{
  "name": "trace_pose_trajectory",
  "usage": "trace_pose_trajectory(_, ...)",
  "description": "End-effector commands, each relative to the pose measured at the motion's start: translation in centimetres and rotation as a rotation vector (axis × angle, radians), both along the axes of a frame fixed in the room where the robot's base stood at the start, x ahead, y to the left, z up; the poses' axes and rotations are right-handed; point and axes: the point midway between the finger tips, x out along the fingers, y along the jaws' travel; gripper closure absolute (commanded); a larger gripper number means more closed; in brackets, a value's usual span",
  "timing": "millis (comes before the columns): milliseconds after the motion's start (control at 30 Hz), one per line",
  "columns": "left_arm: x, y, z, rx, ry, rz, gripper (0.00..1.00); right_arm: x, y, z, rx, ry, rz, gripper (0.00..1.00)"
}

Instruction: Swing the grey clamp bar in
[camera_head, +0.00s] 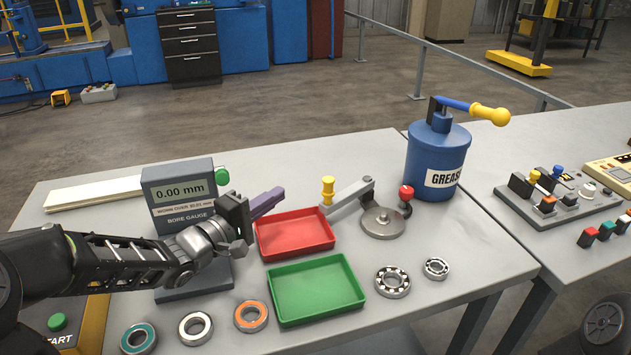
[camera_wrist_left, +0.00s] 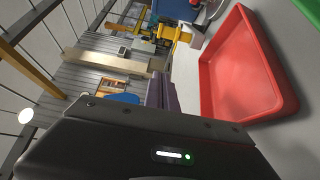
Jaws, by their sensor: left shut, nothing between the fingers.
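The grey clamp bar (camera_head: 347,196) has a yellow knob (camera_head: 327,188) at its left end. Its right end sits on a pivot above a round grey base (camera_head: 382,223), and the bar points to the left, away from the base. A red ball knob on a dark post (camera_head: 406,195) stands at the right of the base. My left gripper (camera_head: 278,194) has purple fingers, shut and empty. It is left of the yellow knob and apart from it, near the back left corner of the red tray.
The red tray (camera_head: 332,232) and green tray (camera_head: 361,299) lie in front of the bar. The bore gauge (camera_head: 181,180) stands behind my left wrist. The blue grease can (camera_head: 437,155) stands right of the base. Several bearing rings lie along the front edge.

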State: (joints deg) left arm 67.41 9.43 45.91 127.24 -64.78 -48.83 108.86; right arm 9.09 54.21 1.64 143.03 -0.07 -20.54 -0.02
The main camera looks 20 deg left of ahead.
Motion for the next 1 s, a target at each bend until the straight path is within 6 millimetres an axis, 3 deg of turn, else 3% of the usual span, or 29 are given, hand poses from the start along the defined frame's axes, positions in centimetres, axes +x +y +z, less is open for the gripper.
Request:
trace_pose_trajectory(367, 1.8, -0.9, -0.1, -0.001, -0.003, -0.001, 1.0, 0.0, 0.0, -0.7, 0.0, -0.001, 0.0, 1.0)
trace_pose_trajectory(800, 9.4, -4.5, -0.2, -0.003, -0.001, -0.004, 1.0, 0.1, 0.0, -2.5, 0.0, -0.001, 0.001, 1.0)
trace_pose_trajectory(1000, 7.0, -6.4, -0.1, 0.004, 0.001, -0.001, 1.0, 0.1, 0.0, -2.8, -0.001, -0.001, 0.001, 1.0)
